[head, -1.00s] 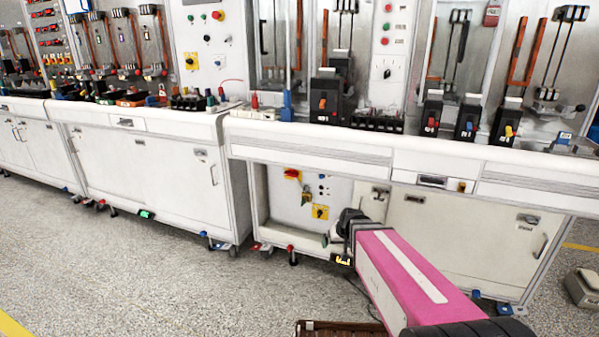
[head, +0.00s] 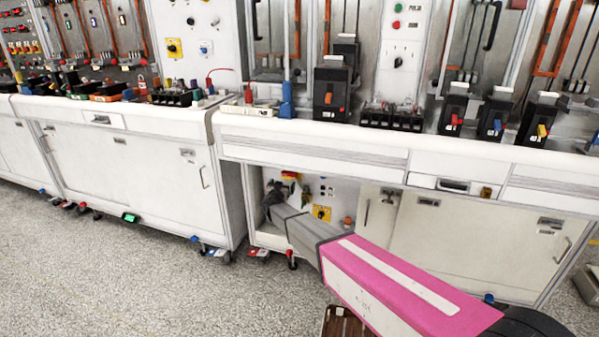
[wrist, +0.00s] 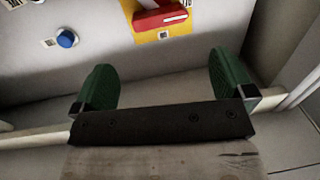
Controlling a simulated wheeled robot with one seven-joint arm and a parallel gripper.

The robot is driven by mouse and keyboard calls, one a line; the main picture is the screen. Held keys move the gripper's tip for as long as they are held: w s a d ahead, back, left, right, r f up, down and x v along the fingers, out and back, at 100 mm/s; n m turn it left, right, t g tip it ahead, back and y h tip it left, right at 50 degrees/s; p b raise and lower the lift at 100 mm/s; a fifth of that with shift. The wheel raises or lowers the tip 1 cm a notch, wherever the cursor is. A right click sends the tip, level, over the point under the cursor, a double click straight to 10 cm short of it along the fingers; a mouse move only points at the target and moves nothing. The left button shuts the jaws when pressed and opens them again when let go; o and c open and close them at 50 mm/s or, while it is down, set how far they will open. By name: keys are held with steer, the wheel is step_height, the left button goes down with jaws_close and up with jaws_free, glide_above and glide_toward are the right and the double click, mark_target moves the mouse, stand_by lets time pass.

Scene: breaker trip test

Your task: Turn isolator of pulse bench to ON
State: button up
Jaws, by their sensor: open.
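A red rotary handle on a yellow plate, which looks like the isolator, is on the panel inside the bench's open bay. In the head view the red handle (head: 290,176) is partly hidden behind my arm's end. In the wrist view the handle (wrist: 160,18) lies roughly level across its yellow plate at the top edge, partly cut off. My gripper (wrist: 163,84) is open and empty, its green fingers apart and short of the handle. In the head view my gripper (head: 272,192) is small and dark at the bay's left side.
A blue round knob (wrist: 67,38) sits left of the handle. A second yellow plate with a switch (head: 321,213) is lower right of it. Bay side walls and the worktop edge (head: 310,145) surround my arm. A brown slatted object (head: 345,322) lies low in front.

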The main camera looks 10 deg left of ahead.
mark_target(288, 175)
steer(key=shift+m+h, duration=0.4)
steer(key=shift+h, duration=0.4)
steer(key=w, duration=1.1)
steer(key=shift+w+f, duration=0.25)
steer(key=c, duration=0.7)
